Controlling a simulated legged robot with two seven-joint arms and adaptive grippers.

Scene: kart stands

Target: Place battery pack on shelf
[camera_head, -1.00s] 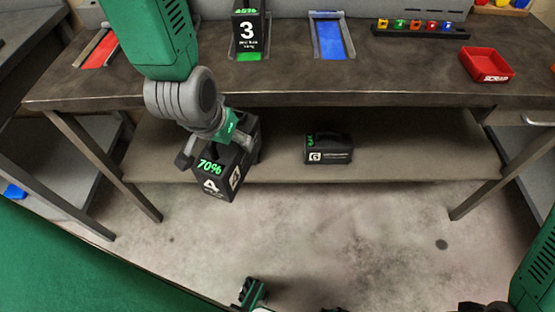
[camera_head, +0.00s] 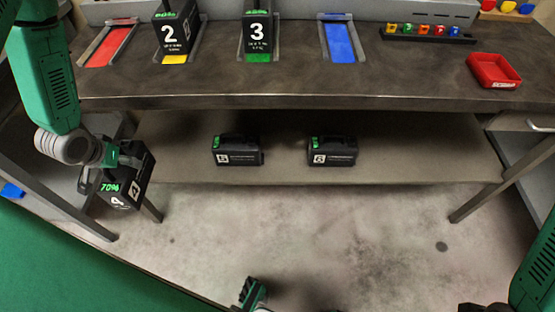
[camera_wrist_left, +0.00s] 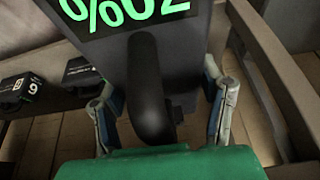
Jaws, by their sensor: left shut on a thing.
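The battery pack (camera_head: 128,183) is a black box marked 4 with a green 70% readout. My left gripper (camera_head: 108,168) is shut on its top handle and holds it tilted in the air, left of the shelf and near the bench's left leg. In the left wrist view the pack (camera_wrist_left: 185,60) fills the upper middle, with its black handle between the fingers of the gripper (camera_wrist_left: 163,108). The lower shelf (camera_head: 420,150) runs under the workbench. Black packs 5 (camera_head: 237,151) and 6 (camera_head: 332,151) stand on it.
The workbench top (camera_head: 300,88) carries packs 2 (camera_head: 176,38) and 3 (camera_head: 257,38), an empty red slot (camera_head: 110,46) and an empty blue slot (camera_head: 338,42). A red bin (camera_head: 494,70) sits at right. The shelf is clear right of pack 6 and left of pack 5.

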